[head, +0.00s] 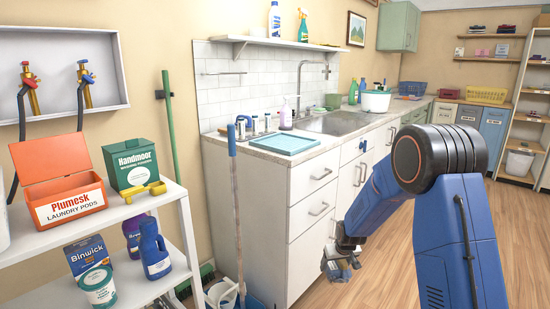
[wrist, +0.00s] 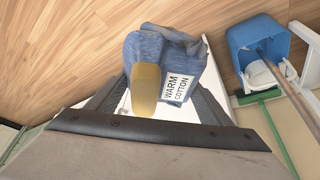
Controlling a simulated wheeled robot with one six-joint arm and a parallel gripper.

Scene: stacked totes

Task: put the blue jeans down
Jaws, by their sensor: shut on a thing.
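The blue jeans (wrist: 150,48) are a folded blue denim bundle with a white "WARM COTTON" label and a tan patch, seen in the wrist view. My gripper (wrist: 158,84) is shut on them, with a dark finger on either side. In the head view my gripper (head: 340,260) hangs at the front of the white cabinet, low and right of its drawers. The jeans (head: 338,273) show there as a small blue-grey bundle at the gripper's end, above the wooden floor. No support shows directly under them.
The counter holds a light-blue tray (head: 285,144), a sink (head: 338,122) and a white pot (head: 376,101). A white shelf unit (head: 100,221) with laundry products stands at left. A blue bucket (wrist: 245,39) and green broom (wrist: 259,97) are near the cabinet. Open wooden floor lies at right.

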